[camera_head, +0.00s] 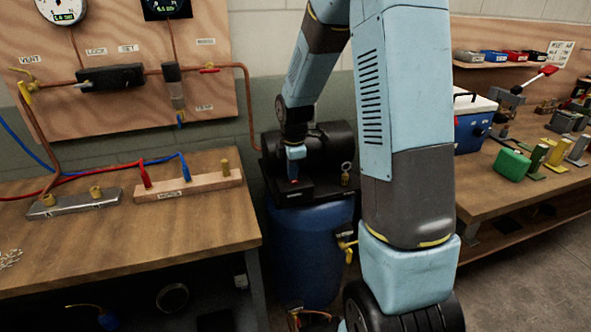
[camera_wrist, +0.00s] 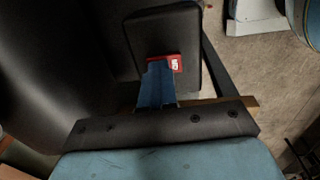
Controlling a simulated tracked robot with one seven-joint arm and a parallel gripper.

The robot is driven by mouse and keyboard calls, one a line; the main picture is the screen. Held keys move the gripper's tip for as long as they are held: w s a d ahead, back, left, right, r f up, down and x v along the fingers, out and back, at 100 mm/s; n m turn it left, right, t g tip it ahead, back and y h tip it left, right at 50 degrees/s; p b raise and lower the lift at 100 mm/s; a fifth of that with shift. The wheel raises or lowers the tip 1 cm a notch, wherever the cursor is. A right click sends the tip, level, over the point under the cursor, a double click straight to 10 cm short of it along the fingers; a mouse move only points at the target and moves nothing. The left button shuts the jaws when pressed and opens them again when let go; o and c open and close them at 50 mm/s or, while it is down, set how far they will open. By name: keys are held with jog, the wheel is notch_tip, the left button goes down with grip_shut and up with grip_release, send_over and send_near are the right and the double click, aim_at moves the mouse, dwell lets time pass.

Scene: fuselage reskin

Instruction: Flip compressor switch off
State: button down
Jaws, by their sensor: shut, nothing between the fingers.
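The compressor is a black unit (camera_head: 337,148) on top of a blue tank (camera_head: 310,250), between the two benches in the head view. My gripper (camera_head: 294,172) points down at the front of the black unit, shut and empty. In the wrist view, a red switch with white marking (camera_wrist: 177,63) sits on a black box (camera_wrist: 163,32). My blue fingertips (camera_wrist: 157,68) overlap the switch's left and lower part and hide some of it. I cannot tell whether they press on it or which way the switch is set.
A wooden bench (camera_head: 120,235) with red and blue hoses and a manifold stands left. A gauge panel (camera_head: 130,60) is behind it. A bench on the right (camera_head: 490,190) holds a blue cooler (camera_head: 472,120) and tools. A brass valve (camera_head: 347,243) sticks out at the tank's right.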

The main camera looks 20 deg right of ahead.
jog(key=shift+s, duration=0.6)
jog(key=shift+r, duration=0.25)
notch_tip(320, 180, up, 13)
jog(key=s, duration=0.1)
jog(key=shift+s+r, duration=0.15)
jog(key=shift+s, duration=0.15)
